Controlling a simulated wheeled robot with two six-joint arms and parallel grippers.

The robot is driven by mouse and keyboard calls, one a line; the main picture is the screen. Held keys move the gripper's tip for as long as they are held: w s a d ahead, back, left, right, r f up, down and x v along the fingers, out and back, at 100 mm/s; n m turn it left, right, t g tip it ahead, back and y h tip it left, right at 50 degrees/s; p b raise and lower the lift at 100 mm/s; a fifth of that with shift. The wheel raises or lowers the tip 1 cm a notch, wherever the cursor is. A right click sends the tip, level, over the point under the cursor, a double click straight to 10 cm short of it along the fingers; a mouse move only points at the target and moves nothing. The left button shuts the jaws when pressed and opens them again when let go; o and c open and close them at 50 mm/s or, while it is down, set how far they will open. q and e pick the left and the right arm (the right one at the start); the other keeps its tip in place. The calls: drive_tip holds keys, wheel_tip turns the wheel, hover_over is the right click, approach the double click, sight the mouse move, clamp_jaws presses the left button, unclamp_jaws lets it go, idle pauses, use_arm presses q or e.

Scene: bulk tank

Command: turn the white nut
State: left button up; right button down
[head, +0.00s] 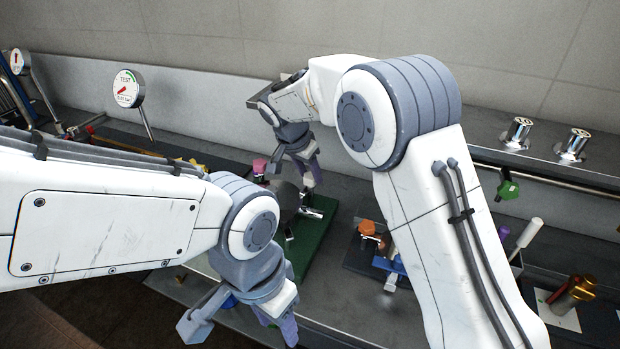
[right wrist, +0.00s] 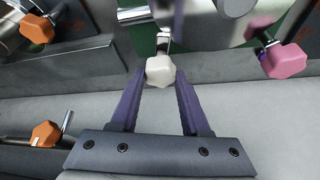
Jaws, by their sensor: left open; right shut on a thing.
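The white nut (right wrist: 160,71) is in the right wrist view, on the end of a metal fitting over a green board. The two purple fingers of my right gripper (head: 297,180) are closed on it, one on each side. In the head view this gripper is at the upper middle, over the green board (head: 318,245); I cannot clearly make out the nut there. My left gripper (head: 240,332) is open and empty at the bottom of the head view, well apart from the nut.
A pink nut (right wrist: 286,60) is to the right of the white one. Orange nuts (right wrist: 37,27) are at the left; one shows in the head view (head: 367,228). A dial gauge (head: 127,88) stands at the back left. A green-handled valve (head: 507,187) hangs at the right.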

drive_tip(key=m+h, duration=0.1)
drive_tip(key=m, duration=0.2)
drive_tip(key=shift+r+g+p, duration=0.1)
drive_tip(key=shift+g+p, duration=0.2)
drive_tip(key=shift+g, duration=0.1)
drive_tip(key=shift+w+m+g+p, duration=0.1)
drive_tip(key=shift+m+g+p, duration=0.3)
drive_tip(key=shift+m, duration=0.9)
drive_tip(key=shift+c, duration=1.9)
unclamp_jaws()
drive_tip(key=shift+a, duration=0.1)
drive_tip(key=v, duration=1)
drive_tip(key=shift+a+r, duration=0.1)
drive_tip(key=shift+a, duration=0.05)
